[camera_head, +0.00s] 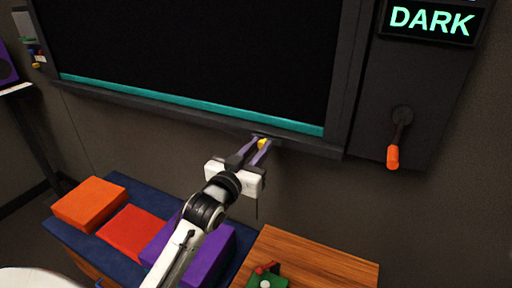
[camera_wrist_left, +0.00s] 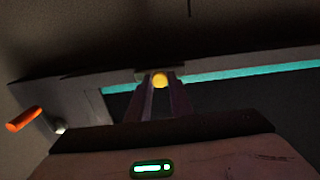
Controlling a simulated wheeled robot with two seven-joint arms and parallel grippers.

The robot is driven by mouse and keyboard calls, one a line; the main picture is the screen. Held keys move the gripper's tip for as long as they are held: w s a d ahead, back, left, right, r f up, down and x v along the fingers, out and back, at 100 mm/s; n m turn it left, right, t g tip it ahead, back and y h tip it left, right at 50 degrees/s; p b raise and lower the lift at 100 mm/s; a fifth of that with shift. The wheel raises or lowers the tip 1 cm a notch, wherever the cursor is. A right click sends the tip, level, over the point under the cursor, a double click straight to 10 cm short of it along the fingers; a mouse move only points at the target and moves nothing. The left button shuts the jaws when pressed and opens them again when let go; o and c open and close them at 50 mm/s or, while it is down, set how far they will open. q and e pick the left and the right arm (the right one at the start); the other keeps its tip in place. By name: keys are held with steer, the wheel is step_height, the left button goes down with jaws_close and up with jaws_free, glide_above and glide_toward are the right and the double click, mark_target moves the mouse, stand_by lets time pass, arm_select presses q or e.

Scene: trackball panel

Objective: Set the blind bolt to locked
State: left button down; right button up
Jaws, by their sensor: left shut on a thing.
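The blind bolt shows as a small yellow knob (camera_head: 262,143) at the bottom edge of the dark framed panel (camera_head: 235,118). My left gripper (camera_head: 257,148) reaches up to it and is shut on the knob, with a finger on each side. In the left wrist view the yellow knob (camera_wrist_left: 160,79) sits between the tips of my left gripper (camera_wrist_left: 159,85), against a small dark plate on the frame. The rest of the bolt is hidden, and I cannot tell its setting. My right gripper is not in view.
A lever with an orange handle (camera_head: 393,156) hangs on the right panel, below a sign (camera_head: 431,20) reading DARK. Below are a dark blue bench (camera_head: 64,237) with orange, red and purple blocks, and a wooden table (camera_head: 320,265) with a green item (camera_head: 266,282).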

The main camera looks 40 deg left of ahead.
arm_select(q)
steer(key=shift+a, duration=0.2)
steer(key=c, duration=1.6)
jaws_free()
steer(key=shift+a, duration=0.1)
steer(key=shift+s, duration=0.2)
steer(key=s, duration=0.3)
steer(key=s+d, duration=0.1)
steer(key=s, duration=0.2)
steer(key=s+b, duration=0.1)
steer(key=s, duration=0.3)
steer(key=shift+d, duration=0.35)
steer(key=shift+w, duration=0.1)
